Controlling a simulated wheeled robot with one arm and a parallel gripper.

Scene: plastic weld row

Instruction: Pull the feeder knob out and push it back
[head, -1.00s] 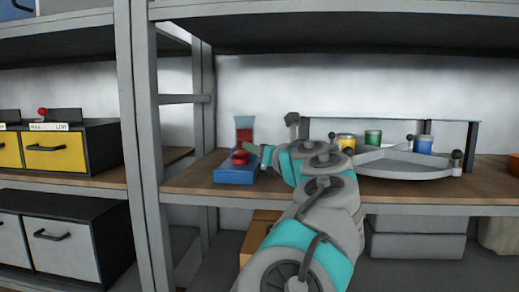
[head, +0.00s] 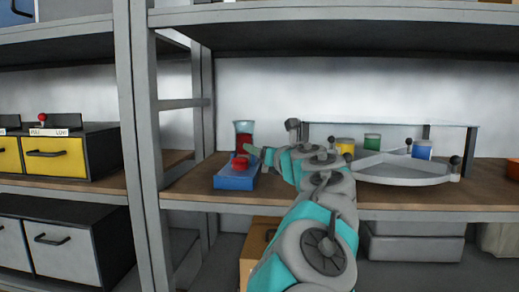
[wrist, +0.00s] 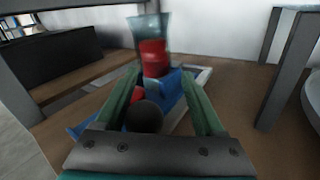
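The feeder has a blue base (head: 236,179), a red part on it (head: 241,162) and a clear hopper with red inside (head: 243,136). It stands on the wooden shelf left of my arm. In the wrist view, the hopper (wrist: 152,55) is straight ahead, beyond the fingertips. A dark round knob (wrist: 145,116) shows between my green fingers, closer to the left one. My gripper (wrist: 161,76) is open, with a gap at the right finger. In the head view, my gripper (head: 257,152) is beside the feeder, and the knob cannot be made out there.
A grey shelf post (head: 147,150) stands left of the feeder. Right of my arm are a grey tray (head: 400,172), a yellow can (head: 345,146), a green can (head: 372,141) and a blue can (head: 421,150). A yellow drawer (head: 54,153) is at the far left.

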